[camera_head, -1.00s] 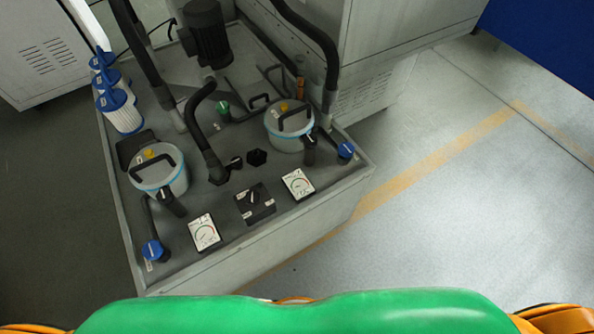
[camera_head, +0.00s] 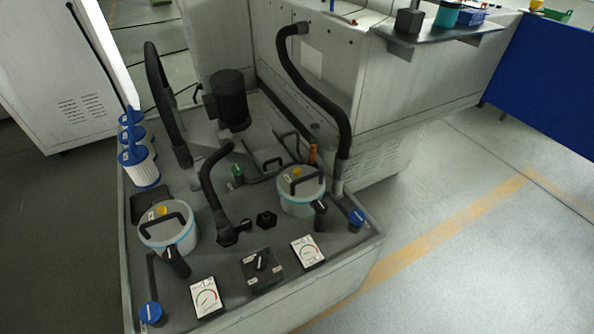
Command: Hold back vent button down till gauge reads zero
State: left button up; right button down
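Two round filter housings with pale lids, dark handles and light-blue bands stand on the grey machine deck. The farther housing (camera_head: 302,204) is right of centre, with a small yellow button (camera_head: 297,171) on its lid. The nearer housing (camera_head: 183,243) is at the left, with its own yellow button (camera_head: 161,210). A white square gauge (camera_head: 307,251) lies in front of the farther housing, and another gauge (camera_head: 206,297) in front of the nearer one. Their needle readings are too small to tell. Neither of my grippers is in view, and nothing touches either button.
A black selector switch (camera_head: 262,268) sits between the gauges. Blue knobs stand at the right (camera_head: 356,218) and front left (camera_head: 151,313). Black hoses (camera_head: 215,185) rise near the housings. A dark motor (camera_head: 231,97) and white-blue cartridges (camera_head: 140,165) are behind. Floor at right is clear.

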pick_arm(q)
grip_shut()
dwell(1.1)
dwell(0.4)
